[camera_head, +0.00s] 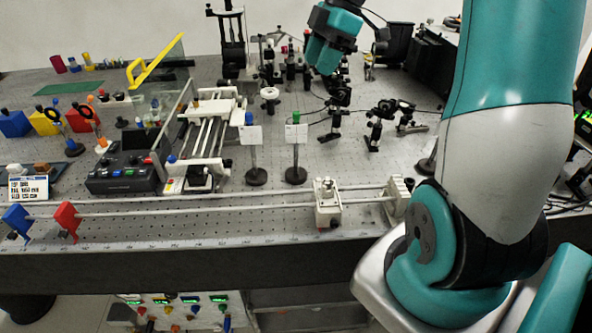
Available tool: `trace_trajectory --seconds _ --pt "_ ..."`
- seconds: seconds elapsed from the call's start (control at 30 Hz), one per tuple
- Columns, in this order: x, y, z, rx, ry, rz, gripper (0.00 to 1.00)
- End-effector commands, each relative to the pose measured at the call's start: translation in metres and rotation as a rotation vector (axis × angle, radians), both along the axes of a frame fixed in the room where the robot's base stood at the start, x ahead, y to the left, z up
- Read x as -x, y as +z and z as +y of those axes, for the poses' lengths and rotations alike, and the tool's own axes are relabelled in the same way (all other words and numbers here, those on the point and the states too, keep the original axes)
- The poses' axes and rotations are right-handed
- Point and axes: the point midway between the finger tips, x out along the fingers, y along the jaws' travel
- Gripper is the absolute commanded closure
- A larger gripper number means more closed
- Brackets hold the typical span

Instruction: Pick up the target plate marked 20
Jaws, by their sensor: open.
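The left plate (251,135) has a blue knob on top. The right plate (296,134) has a green knob. Their markings are too small to read, so I cannot tell which is marked 20. My teal wrist is at the top centre, beyond and above the plates.
A long rail with a white carriage (328,203) runs in front of the plates. A railed white stage (207,125) and a black control box (124,174) stand to the left. Optical mounts (378,122) crowd the right and back. Bare bench lies around the posts.

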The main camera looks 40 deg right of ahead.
Motion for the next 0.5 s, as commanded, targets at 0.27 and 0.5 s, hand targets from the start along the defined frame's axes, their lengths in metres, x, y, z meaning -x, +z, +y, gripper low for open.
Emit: trace_trajectory --seconds 0.27,0.5 --pt "-0.007 -0.056 0.024 -0.001 0.001 0.006 0.52" --pt "-0.010 -0.075 0.031 0.000 0.000 0.002 0.52"
